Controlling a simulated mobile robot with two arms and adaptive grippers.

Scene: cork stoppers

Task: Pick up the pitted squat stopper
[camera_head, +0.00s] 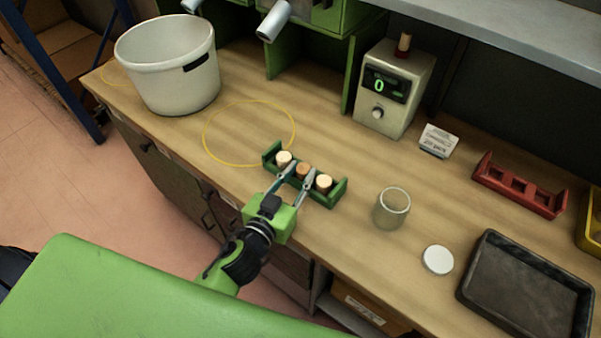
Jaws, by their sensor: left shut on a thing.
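A green rack (334,196) on the wooden bench holds three cork stoppers in a row. The left stopper (284,158) and the right stopper (323,181) have pale tops. The middle stopper (303,169) is browner. Pits are too small to make out, so I cannot tell for sure which one is the pitted squat stopper. My left gripper (300,174) reaches in from the front, its two fingers on either side of the middle stopper and shut on it. The stopper appears still in its slot; the fingers hide part of the rack. My right gripper is not in view.
A glass jar (391,208) and a white lid (437,260) stand right of the rack, with a dark tray (528,287) beyond. A red rack (519,184), a display device (391,90) and a white pot (168,66) are further off. The yellow ring (206,136) area is clear.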

